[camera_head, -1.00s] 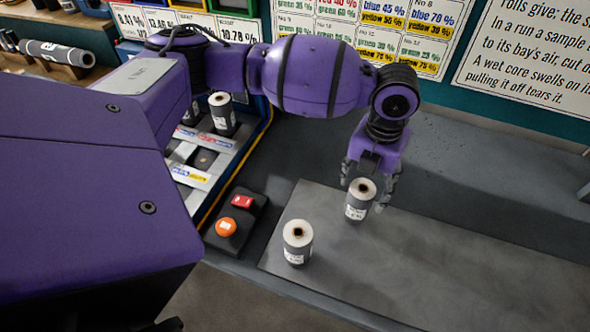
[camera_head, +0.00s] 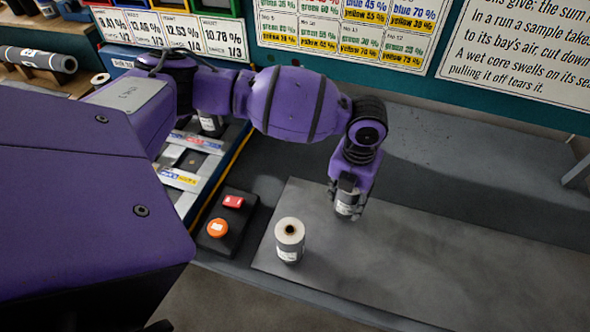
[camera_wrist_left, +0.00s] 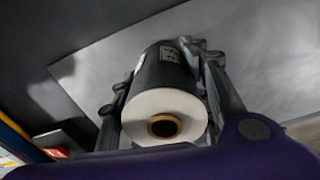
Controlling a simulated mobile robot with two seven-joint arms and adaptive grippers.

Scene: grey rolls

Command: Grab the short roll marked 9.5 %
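My left gripper (camera_head: 347,206) points down over the grey mat with a finger on each side of a short dark grey roll (camera_head: 346,209). The fingers look closed against its sides. In the left wrist view the roll (camera_wrist_left: 165,75) shows its pale end and brown core towards me, between the fingers (camera_wrist_left: 168,92). It has a small white label, too small to read. The roll appears to be at the mat, not clearly lifted. A second short roll (camera_head: 289,240) stands upright on the mat to the left, its label unreadable. No 9.5 % mark is legible. My right gripper is out of view.
The grey mat (camera_head: 450,265) is clear to the right. A black box with a red button (camera_head: 233,201) and an orange button (camera_head: 218,228) sits left of it. A tray (camera_head: 187,160) with another roll (camera_head: 211,124) is beyond. Printed signs (camera_head: 345,25) hang behind.

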